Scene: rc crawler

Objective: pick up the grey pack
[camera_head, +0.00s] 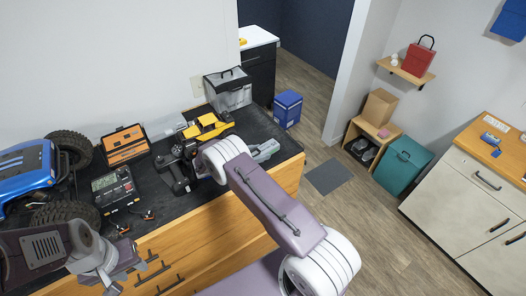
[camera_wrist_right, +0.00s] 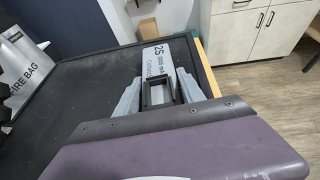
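The grey pack (camera_wrist_right: 158,54), printed "2S" and "mAh", lies on the dark bench top close to its edge in the right wrist view. My right gripper (camera_wrist_right: 158,78) has its two grey fingers apart, one on each side of the pack's near end; I cannot tell whether they touch it. In the head view a grey shape (camera_head: 266,150) shows just past my right wrist, which hides most of that gripper. My left gripper (camera_head: 124,274) is at the lower left in front of the bench, fingers apart and empty.
On the bench top (camera_head: 240,123) stand a blue crawler (camera_head: 28,172), a charger (camera_head: 115,190), an orange-black case (camera_head: 124,145), a yellow car (camera_head: 207,127), a black controller (camera_head: 173,168) and a grey fire bag (camera_head: 228,90).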

